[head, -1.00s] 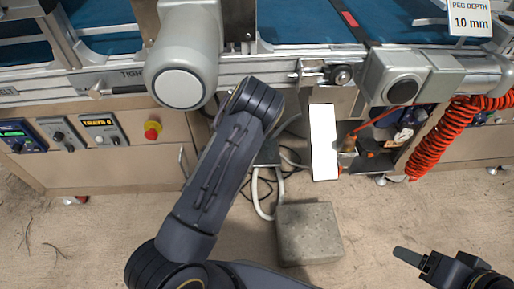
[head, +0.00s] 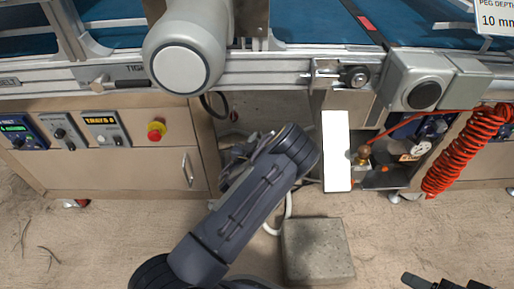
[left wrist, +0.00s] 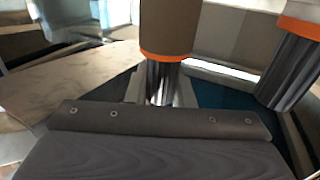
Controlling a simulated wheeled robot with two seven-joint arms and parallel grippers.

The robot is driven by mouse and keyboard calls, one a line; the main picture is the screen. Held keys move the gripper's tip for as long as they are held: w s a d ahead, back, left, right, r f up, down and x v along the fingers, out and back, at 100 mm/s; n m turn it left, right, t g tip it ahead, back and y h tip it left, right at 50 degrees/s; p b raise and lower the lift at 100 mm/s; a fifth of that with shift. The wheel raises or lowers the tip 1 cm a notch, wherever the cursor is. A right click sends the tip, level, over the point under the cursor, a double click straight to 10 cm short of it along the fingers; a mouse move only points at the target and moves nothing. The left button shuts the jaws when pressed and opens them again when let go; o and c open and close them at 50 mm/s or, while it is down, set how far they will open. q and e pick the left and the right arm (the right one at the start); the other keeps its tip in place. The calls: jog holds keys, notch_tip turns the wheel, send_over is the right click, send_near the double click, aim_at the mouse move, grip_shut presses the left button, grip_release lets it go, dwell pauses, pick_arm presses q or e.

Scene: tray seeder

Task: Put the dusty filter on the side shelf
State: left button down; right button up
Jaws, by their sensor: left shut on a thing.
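My left gripper (head: 236,158) reaches into the dark opening under the machine in the head view, partly hidden by my forearm. In the left wrist view it is shut on a tan cylinder with an orange band (left wrist: 168,30), which looks like the dusty filter. The held filter stands roughly upright beyond the gripper body. A second, grey pleated cylinder with an orange end (left wrist: 296,62) is apart from it at the right. A narrow white flat panel (head: 337,150), possibly the side shelf, is right of the opening. Only part of my right gripper (head: 425,282) shows at the bottom edge.
A concrete block (head: 317,250) lies on the floor below the opening, beside a pale hose. A coiled red hose (head: 465,150) hangs at the right. A brass-topped valve (head: 363,155) is beside the white panel. A red knob (head: 156,131) protrudes at the left.

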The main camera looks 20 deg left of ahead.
pick_arm(q)
jog(key=shift+s+f+b, duration=0.1)
jog(key=shift+f+b, duration=0.55)
jog(key=shift+f, duration=0.9)
jog(key=c, duration=1.3)
grip_release()
pick_arm(e)
notch_tip(320, 180, down, 2)
jog(key=shift+f, duration=0.1)
pick_arm(q)
jog(key=shift+o, duration=0.2)
jog(key=shift+r, duration=0.2)
jog(key=shift+s+p, duration=0.25)
jog(key=shift+p, duration=0.1)
jog(key=s+p, duration=0.3)
jog(key=s, duration=0.8)
jog(key=shift+s+d, duration=0.25)
jog(key=shift+d, duration=0.1)
pick_arm(e)
notch_tip(320, 180, up, 4)
jog(key=shift+f, duration=0.25)
